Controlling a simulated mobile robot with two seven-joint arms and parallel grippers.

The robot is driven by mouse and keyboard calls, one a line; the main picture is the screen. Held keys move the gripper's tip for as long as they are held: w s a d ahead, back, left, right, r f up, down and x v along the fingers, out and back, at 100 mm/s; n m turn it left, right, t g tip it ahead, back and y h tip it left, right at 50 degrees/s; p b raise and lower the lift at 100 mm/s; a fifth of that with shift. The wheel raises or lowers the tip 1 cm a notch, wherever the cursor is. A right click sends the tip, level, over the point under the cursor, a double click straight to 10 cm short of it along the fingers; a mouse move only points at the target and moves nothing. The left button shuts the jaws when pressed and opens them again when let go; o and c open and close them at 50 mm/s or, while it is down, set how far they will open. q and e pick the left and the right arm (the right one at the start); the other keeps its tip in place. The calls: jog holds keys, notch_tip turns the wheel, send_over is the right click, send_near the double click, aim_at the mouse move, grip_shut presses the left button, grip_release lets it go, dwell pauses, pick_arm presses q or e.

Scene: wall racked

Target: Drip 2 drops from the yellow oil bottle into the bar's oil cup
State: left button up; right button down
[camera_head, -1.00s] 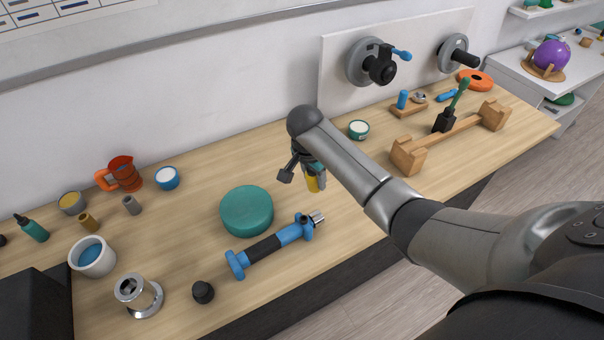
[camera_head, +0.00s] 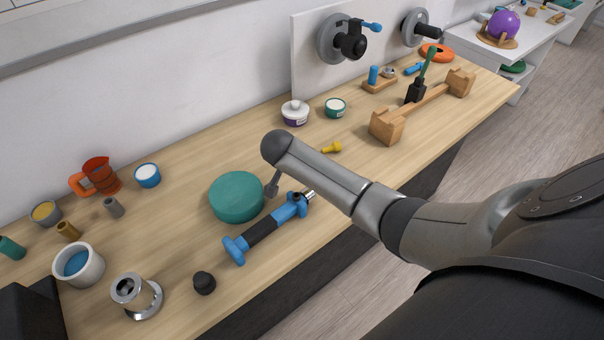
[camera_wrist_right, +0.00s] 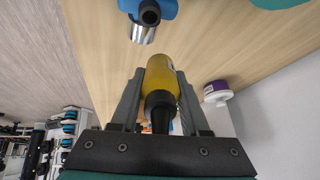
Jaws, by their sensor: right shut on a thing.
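The yellow oil bottle (camera_wrist_right: 161,73), with a black cap and nozzle, is between the fingers of my right gripper (camera_wrist_right: 158,95) in the right wrist view. The gripper is shut on it, with the nozzle end toward the palm. In the head view, my forearm hides this gripper and most or all of the bottle. The blue bar (camera_head: 262,230) with a black grip and silver end lies on the bench. A dark round opening (camera_head: 296,197) near its silver end looks like the oil cup. The bar's end (camera_wrist_right: 150,14) lies beyond the bottle in the wrist view. My left gripper is out of view.
A green disc (camera_head: 237,196) lies beside the bar. A small yellow piece (camera_head: 331,148) shows right of my forearm; whether it is separate from the bottle is unclear. A purple-white jar (camera_head: 295,113) and a wooden stand (camera_head: 388,127) stand behind. A black knob (camera_head: 204,283) sits in front.

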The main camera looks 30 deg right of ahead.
jog(key=shift+w+d+f+t+h+b, duration=0.25)
jog(key=shift+f+h+b, duration=0.35)
jog(key=shift+b, duration=0.7)
jog(key=shift+w+d+f+t+h+b, duration=0.1)
jog(key=shift+d+f+t+h+b, duration=0.3)
jog(key=shift+b, duration=0.95)
jog(key=shift+w+d+f+t+h+b, duration=0.15)
jog(key=shift+f+t+h+b, duration=0.2)
jog(key=shift+f+h+b, duration=0.65)
jog(key=shift+r+y, duration=0.4)
jog(key=shift+r, duration=0.05)
jog(key=shift+f, duration=0.3)
jog(key=shift+w+d+r+t+h+b, duration=0.15)
jog(key=shift+r+t+h+b, duration=0.2)
jog(key=shift+h+b, duration=0.2)
jog(key=shift+w+d+r+t+h+b, duration=0.15)
jog(key=shift+r+t+h+b, duration=0.1)
jog(key=shift+r+h+b, duration=0.25)
jog(key=shift+d+r+t+h+b, duration=0.15)
jog(key=shift+r+t+h+b, duration=0.3)
jog(key=shift+b, duration=0.55)
jog(key=shift+f, duration=0.15)
